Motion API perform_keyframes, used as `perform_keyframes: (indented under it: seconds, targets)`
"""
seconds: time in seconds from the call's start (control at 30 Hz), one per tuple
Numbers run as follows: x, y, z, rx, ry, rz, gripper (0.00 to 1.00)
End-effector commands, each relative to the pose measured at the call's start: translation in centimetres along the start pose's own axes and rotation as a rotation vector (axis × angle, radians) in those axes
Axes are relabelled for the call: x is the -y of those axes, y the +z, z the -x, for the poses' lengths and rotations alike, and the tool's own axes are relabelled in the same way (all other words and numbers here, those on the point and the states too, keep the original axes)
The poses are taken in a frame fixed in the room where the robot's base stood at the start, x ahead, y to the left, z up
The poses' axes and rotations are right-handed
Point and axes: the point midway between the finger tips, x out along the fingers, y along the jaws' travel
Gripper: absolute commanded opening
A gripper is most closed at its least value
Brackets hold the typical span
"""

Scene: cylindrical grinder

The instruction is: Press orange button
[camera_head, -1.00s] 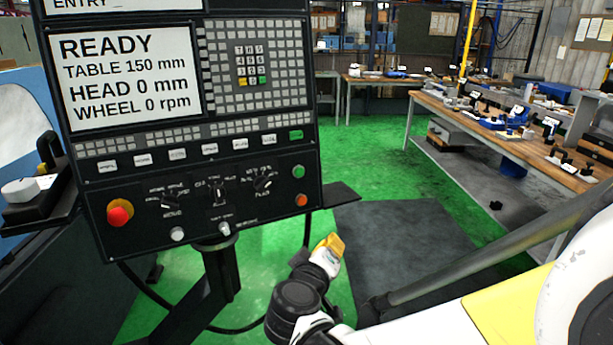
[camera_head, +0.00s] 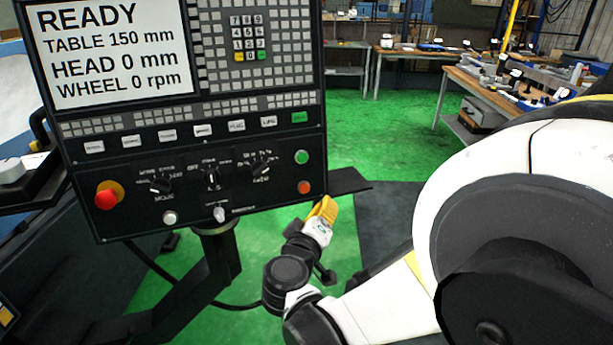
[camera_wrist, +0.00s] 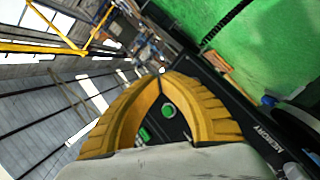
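The orange button (camera_head: 305,187) is a small round button at the lower right of the black control panel (camera_head: 130,215), below a round green button (camera_head: 301,157). My gripper (camera_head: 322,208) has yellow fingers and is just below and right of the orange button in the head view; whether it touches the panel cannot be told. In the wrist view the finger tips (camera_wrist: 160,76) meet, with nothing held between them. A round green button (camera_wrist: 168,109) shows through the gap behind the fingers. I cannot make out the orange button in the wrist view.
A red knob (camera_head: 106,197) on a yellow base sits at the panel's lower left, with rotary switches between. A dark shelf (camera_head: 348,181) juts out right of the panel near my gripper. Workbenches (camera_head: 455,78) stand behind, beyond open green floor (camera_head: 385,130).

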Motion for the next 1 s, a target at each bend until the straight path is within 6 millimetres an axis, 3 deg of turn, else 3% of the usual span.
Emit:
perform_keyframes:
  seconds: [0.5, 1.0]
  targets:
    - [2.9, -2.8, -5.4, 0.0, 0.0, 0.0, 0.0]
    - [3.3, -3.3, -6.2, 0.0, 0.0, 0.0, 0.0]
